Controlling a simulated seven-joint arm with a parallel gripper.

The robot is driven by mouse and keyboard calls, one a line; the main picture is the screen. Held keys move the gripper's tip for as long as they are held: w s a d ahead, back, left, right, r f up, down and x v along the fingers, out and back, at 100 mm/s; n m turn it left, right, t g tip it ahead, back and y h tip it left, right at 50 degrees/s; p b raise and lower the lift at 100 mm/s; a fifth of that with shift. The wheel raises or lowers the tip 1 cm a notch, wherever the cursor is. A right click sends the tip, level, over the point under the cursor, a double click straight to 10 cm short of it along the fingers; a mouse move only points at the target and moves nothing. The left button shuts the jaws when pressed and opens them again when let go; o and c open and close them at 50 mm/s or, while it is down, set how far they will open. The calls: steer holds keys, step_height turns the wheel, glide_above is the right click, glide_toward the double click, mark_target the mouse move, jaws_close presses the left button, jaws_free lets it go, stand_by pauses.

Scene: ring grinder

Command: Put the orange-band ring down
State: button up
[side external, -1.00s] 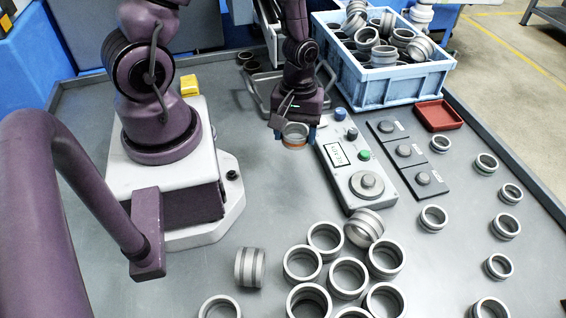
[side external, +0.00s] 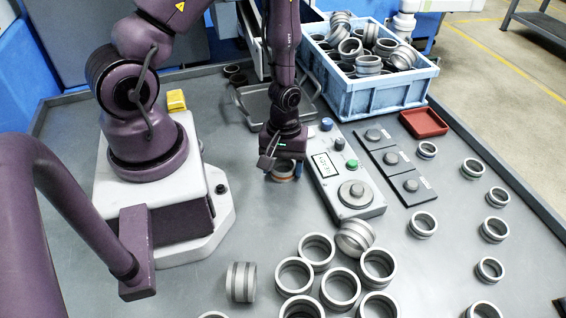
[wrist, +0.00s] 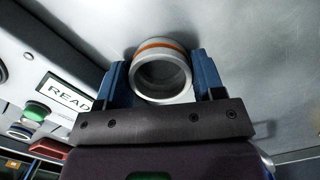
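The orange-band ring is a grey metal ring with an orange stripe. In the wrist view the ring (wrist: 162,84) sits between the two blue fingers of my gripper (wrist: 161,78), its sides against them. In the side view the ring (side external: 282,176) shows low under my gripper (side external: 283,171), at or just above the grey table, left of the control box. My gripper points down and is shut on the ring. Whether the ring touches the table cannot be told, as the gripper partly covers it.
The control box (side external: 343,176) with display and buttons stands close on the right. A metal tray (side external: 262,109) lies behind. A blue crate (side external: 375,99) of rings is at the back right. Loose rings (side external: 317,250) cluster in front. Bare table lies left and in front.

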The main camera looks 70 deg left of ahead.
steer(key=shift+o, duration=0.4)
steer(key=shift+r, duration=0.1)
step_height(320, 180, up, 12)
steer(key=a, duration=0.1)
step_height(320, 180, up, 12)
steer(key=m+t+y, duration=0.1)
steer(key=m+t, duration=0.2)
steer(key=m, duration=0.3)
glide_above(284, 169)
steer(key=d, duration=0.2)
steer(key=s+d+r+m+t, duration=0.3)
steer(key=r+m, duration=0.3)
steer(key=r, duration=0.4)
steer(key=shift+s, duration=0.75)
steer(key=shift+o, duration=0.2)
steer(key=shift+s+d+r+m, duration=0.15)
steer(key=shift+s+r+m, duration=0.1)
steer(key=shift+r+m, duration=0.05)
